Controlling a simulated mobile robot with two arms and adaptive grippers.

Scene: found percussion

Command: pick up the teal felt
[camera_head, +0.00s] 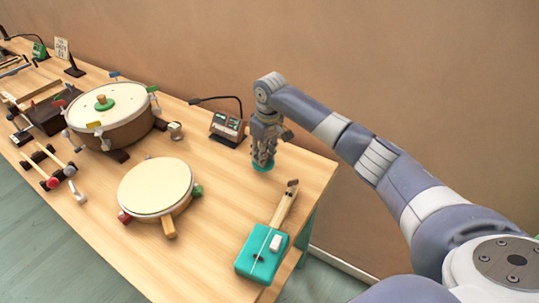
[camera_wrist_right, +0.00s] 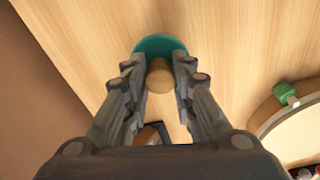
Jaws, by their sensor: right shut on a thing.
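The teal felt (camera_head: 263,167) is a round teal disc at the right part of the wooden table, just under my right gripper (camera_head: 263,160). In the right wrist view, the teal felt (camera_wrist_right: 158,45) shows as a disc with a wooden knob (camera_wrist_right: 160,77) rising from it. The two fingers of my right gripper (camera_wrist_right: 160,82) are closed around the knob, pointing down. The disc appears at or very near the table top; I cannot tell whether it touches. My left gripper is not in view.
A teal box-bodied string instrument (camera_head: 262,254) lies nearer on the table (camera_head: 215,230). A pale round drum (camera_head: 155,187) and a larger drum (camera_head: 110,103) stand to the left. A small dark device (camera_head: 227,127) sits behind. The table's right edge is close to my right gripper.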

